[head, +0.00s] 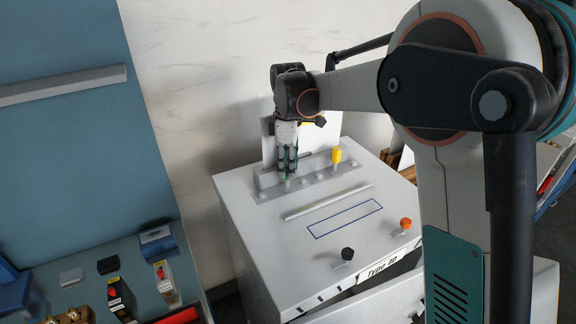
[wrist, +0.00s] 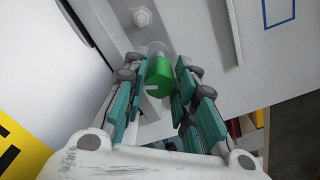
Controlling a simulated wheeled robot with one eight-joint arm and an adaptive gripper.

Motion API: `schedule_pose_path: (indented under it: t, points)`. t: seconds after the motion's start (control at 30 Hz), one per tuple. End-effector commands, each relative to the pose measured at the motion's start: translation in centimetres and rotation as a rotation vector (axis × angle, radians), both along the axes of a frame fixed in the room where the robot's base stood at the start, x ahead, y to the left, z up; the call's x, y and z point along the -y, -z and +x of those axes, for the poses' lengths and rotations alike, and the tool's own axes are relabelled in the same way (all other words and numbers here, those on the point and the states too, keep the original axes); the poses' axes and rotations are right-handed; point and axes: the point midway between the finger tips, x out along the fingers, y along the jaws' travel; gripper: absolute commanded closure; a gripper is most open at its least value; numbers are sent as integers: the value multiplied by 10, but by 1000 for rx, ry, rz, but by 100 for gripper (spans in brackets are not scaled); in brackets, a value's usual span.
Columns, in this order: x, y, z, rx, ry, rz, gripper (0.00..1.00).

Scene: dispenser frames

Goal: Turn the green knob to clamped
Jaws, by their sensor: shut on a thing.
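The green knob (wrist: 159,76) sits between my gripper's fingers in the wrist view. In the head view only a small green part (head: 287,178) shows under the fingertips. My gripper (head: 287,172) points down at the far left part of the white cabinet top (head: 270,225), and it also shows in the wrist view (wrist: 160,72). It is shut on the green knob, one finger on each side. The knob's marks for its position cannot be read.
A yellow knob (head: 337,155) stands to the right on the same grey strip (head: 318,176). A raised bar (head: 328,201), a black knob (head: 347,254) and an orange knob (head: 405,223) are nearer the front. A blue bench (head: 130,262) with small items is at left.

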Motion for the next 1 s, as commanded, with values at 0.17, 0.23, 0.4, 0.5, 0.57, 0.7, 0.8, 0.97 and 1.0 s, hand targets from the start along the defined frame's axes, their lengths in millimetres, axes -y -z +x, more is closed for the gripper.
schedule_pose_path:
  t: [0.17,0.23,0.4,0.5,0.57,0.7,0.8,0.97,1.0]
  points:
    - [0,-1,1,2,-37,0,98]
    - [0,-1,1,2,-43,0,98]
    - [0,-1,1,2,-47,0,98]
    - [0,-1,1,2,-47,0,98]
    - [0,-1,1,2,-47,0,98]
    - [0,-1,1,2,-47,0,59]
    - [0,0,1,1,-46,1,54]
    - [0,0,0,1,-46,0,54]
    - [0,0,0,1,-46,0,54]
